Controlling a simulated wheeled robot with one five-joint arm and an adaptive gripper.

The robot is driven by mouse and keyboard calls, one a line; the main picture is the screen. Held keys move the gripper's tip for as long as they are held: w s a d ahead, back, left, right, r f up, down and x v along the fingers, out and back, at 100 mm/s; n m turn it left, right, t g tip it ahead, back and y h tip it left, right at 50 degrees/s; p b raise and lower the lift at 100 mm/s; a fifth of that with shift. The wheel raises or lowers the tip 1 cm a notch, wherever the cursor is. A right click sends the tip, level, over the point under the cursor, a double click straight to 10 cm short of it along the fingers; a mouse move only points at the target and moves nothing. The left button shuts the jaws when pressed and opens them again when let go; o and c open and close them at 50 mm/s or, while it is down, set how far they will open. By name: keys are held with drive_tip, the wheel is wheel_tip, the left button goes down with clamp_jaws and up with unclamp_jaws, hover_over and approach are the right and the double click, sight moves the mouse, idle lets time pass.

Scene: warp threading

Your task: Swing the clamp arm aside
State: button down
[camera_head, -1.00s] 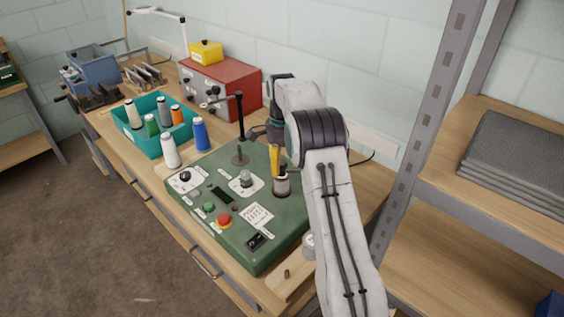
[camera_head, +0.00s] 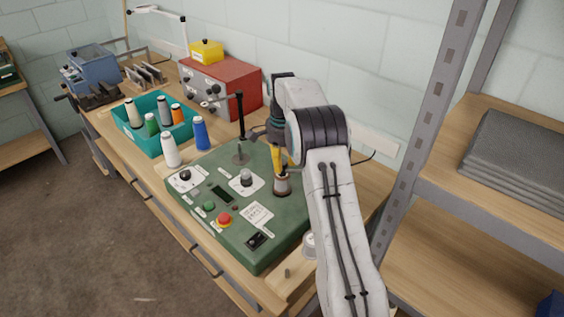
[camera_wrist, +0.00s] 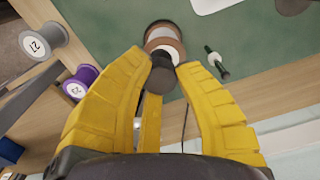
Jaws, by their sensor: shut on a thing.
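A green machine box (camera_head: 240,235) with buttons and a dial lies on the bench. A cylinder with pale and copper bands (camera_head: 282,186) stands on its far right part; it also shows in the wrist view (camera_wrist: 164,37). A dark round-ended knob (camera_wrist: 162,76) sits over the cylinder's near side. My gripper (camera_wrist: 168,62) has its yellow fingers shut on this knob. In the head view my gripper (camera_head: 279,157) reaches down to the cylinder's top, partly hidden by my arm. I cannot tell which part is the clamp arm.
A teal tray of spools (camera_head: 140,139), a white spool (camera_head: 171,151) and a blue spool (camera_head: 200,134) stand left of the box. A red cabinet (camera_head: 225,88) stands behind. A grey shelf upright (camera_head: 420,125) is close on the right.

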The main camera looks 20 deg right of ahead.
drive_tip(key=shift+s+a+f+n+b, duration=0.15)
drive_tip(key=shift+s+f+n+b, duration=0.1)
drive_tip(key=shift+s+n+b, duration=0.4)
drive_tip(key=s+d+n+b, duration=0.2)
drive_tip(key=s+n+b, duration=0.3)
drive_tip(key=s+n, duration=0.5)
drive_tip(key=shift+s+r, duration=0.15)
drive_tip(key=shift+s, duration=0.3)
drive_tip(key=shift+d, duration=0.1)
drive_tip(key=c, duration=0.9)
unclamp_jaws()
drive_tip(key=shift+r, duration=0.1)
wheel_tip(320, 180, up, 12)
drive_tip(key=shift+f, duration=0.1)
